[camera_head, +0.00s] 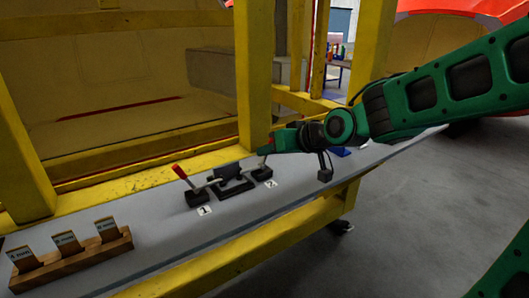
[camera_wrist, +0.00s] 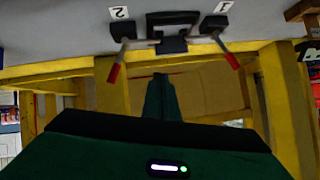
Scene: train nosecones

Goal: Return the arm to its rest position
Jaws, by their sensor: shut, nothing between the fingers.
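My green arm reaches in from the right of the head view over the grey shelf (camera_head: 300,215). My gripper (camera_head: 264,150) is at its far end, near the clamp marked 2 (camera_head: 262,172), partly covering it. In the wrist view, my gripper (camera_wrist: 158,80) shows as a green, narrow shape with its fingers together and nothing held. That view is upside down. The clamp marked 1 (camera_head: 197,195) has a red-tipped lever, and a dark block (camera_head: 232,180) sits between the two clamps. Whether the gripper touches clamp 2 cannot be told.
A yellow frame surrounds the shelf, with an upright post (camera_head: 255,75) close behind the clamps. A wooden holder (camera_head: 75,262) with several cards stands at the left end. Grey floor (camera_head: 420,210) lies open in front of the shelf.

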